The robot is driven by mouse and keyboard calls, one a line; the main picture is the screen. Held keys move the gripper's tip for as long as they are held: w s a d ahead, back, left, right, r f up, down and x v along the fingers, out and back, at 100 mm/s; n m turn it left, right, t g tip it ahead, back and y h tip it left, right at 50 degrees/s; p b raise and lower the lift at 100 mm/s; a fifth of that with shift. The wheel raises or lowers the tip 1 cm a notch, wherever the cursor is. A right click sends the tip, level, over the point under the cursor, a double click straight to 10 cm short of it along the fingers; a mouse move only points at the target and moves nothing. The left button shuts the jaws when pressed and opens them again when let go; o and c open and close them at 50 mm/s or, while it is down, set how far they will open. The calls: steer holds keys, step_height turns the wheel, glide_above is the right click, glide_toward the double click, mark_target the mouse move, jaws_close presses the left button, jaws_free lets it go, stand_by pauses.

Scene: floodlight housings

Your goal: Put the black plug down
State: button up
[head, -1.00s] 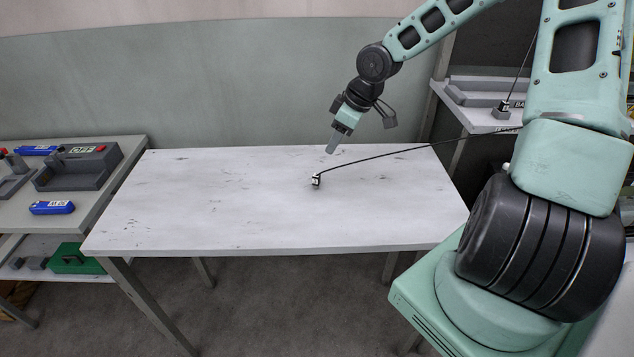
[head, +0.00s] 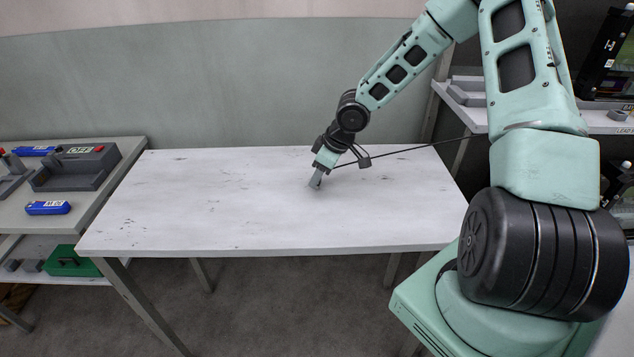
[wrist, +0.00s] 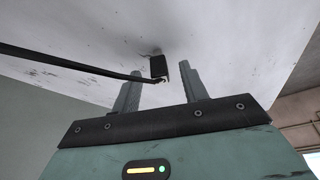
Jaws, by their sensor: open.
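The black plug (wrist: 158,66) is at the white table's surface in the wrist view, with its black cable (wrist: 70,62) running off to the left. My gripper (wrist: 159,75) is open, with one finger on either side of the plug; I cannot tell whether either finger touches it. In the head view my gripper (head: 316,182) points down at the middle of the white table (head: 190,205) and hides the plug. The cable (head: 405,150) there runs from behind the gripper up to the right.
The table is bare around my gripper. At the left, a side table holds a grey device marked OFF (head: 78,168) and a blue block (head: 48,208). A green box (head: 70,262) sits on its lower shelf. A shelf (head: 468,117) stands at the back right.

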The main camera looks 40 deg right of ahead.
jaws_close()
steer(key=shift+r, duration=0.1)
